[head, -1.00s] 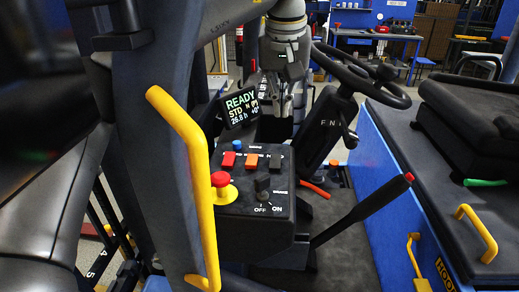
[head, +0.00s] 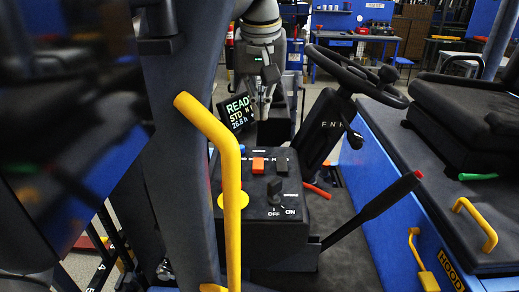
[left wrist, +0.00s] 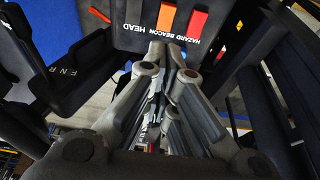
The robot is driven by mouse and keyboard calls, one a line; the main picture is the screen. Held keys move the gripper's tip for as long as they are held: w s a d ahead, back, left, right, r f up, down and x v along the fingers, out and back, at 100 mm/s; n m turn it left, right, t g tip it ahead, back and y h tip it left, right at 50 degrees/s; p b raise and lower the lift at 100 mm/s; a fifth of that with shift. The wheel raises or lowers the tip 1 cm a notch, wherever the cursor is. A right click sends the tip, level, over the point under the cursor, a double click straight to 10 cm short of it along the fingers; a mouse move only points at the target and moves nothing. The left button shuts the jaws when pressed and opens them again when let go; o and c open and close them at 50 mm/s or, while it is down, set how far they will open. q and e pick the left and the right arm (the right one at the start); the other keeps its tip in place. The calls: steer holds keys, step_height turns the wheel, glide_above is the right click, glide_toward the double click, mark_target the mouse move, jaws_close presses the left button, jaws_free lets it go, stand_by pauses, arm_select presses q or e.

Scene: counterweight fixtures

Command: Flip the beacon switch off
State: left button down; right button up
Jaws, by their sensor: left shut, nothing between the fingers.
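The beacon switch is the orange rocker (head: 258,165) on the black control box (head: 262,214). In the left wrist view the orange rocker (left wrist: 166,17) stands above the label BEACON, between a red rocker (left wrist: 195,25) marked HAZARD and a black rocker marked HEAD. Whether it is on or off is unclear. My left gripper (head: 262,112) is shut and empty, beyond and above the rockers, beside the display. In the left wrist view its fingers (left wrist: 170,50) point toward the label side of the switch row, apart from the rockers as far as I can tell. My right gripper is not in view.
A yellow grab rail (head: 229,190) crosses in front of the box and hides the red rocker. A display (head: 238,112), a rotary OFF/ON knob (head: 275,190), a steering wheel (head: 355,68) and a red-tipped lever (head: 372,210) surround the switches.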

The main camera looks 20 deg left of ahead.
mark_target(260, 162)
arm_select(q)
steer(key=p+x, duration=0.1)
steer(key=x, duration=0.3)
steer(key=p+x, duration=0.1)
steer(key=x, duration=0.4)
steer(key=s+p+x, duration=0.1)
steer(key=x, duration=0.3)
steer(key=shift+w+f+p, duration=0.1)
steer(key=shift+f+p, duration=0.2)
steer(key=shift+f, duration=0.25)
steer(key=shift+f+t+b, duration=0.3)
steer(key=shift+f+b, duration=0.1)
steer(key=shift+b, duration=0.55)
steer(key=shift+r+p, duration=0.3)
steer(key=shift+w+a+p, duration=0.2)
steer(key=shift+w+p, duration=0.1)
steer(key=shift+w, duration=0.4)
